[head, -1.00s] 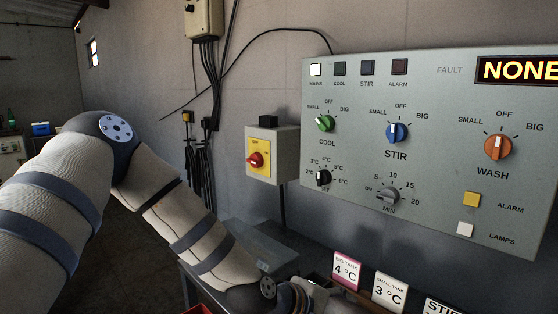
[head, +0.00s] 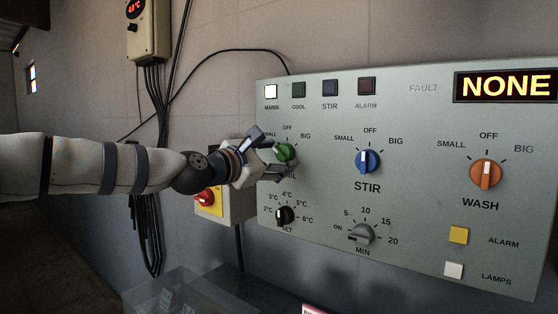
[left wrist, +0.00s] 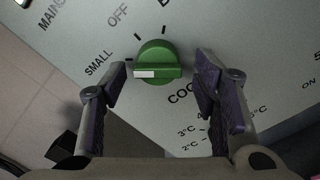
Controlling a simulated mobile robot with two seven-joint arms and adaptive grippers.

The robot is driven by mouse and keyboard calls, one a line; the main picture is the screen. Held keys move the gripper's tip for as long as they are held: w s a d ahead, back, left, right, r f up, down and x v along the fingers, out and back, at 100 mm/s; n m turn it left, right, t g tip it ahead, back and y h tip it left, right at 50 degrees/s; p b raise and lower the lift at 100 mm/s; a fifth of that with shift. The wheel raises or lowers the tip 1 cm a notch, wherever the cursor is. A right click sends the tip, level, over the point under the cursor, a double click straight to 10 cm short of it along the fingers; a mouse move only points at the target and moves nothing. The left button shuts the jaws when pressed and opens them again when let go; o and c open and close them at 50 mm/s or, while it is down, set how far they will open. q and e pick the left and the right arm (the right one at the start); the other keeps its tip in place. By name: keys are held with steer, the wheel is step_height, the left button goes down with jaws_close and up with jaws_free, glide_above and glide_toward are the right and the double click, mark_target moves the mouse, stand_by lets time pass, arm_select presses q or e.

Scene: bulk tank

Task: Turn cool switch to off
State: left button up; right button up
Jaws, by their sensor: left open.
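The green cool switch (head: 285,152) is on the grey control panel, partly covered by my gripper in the head view. In the left wrist view the switch (left wrist: 157,58) shows whole, its white pointer mark on the side toward SMALL, with OFF printed further up. My left gripper (head: 272,154) is open at the panel. Its two fingers (left wrist: 162,84) stand on either side of the switch with gaps between; they are not closed on it. How close the fingertips are to the panel face, I cannot tell. My right gripper is not in view.
The blue stir switch (head: 368,161) is right of the cool switch, and the black set dial (head: 285,215) is below it. The orange wash switch (head: 487,173) is further right.

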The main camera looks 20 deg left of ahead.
arm_select(q)
steer(key=shift+w+d+r, duration=0.15)
steer(key=shift+w, duration=0.2)
steer(key=c, duration=1.2)
steer(key=shift+o, duration=0.2)
steer(key=shift+m, duration=0.3)
steer(key=m, duration=0.4)
steer(key=shift+m, duration=2.5)
steer(key=shift+r, duration=0.1)
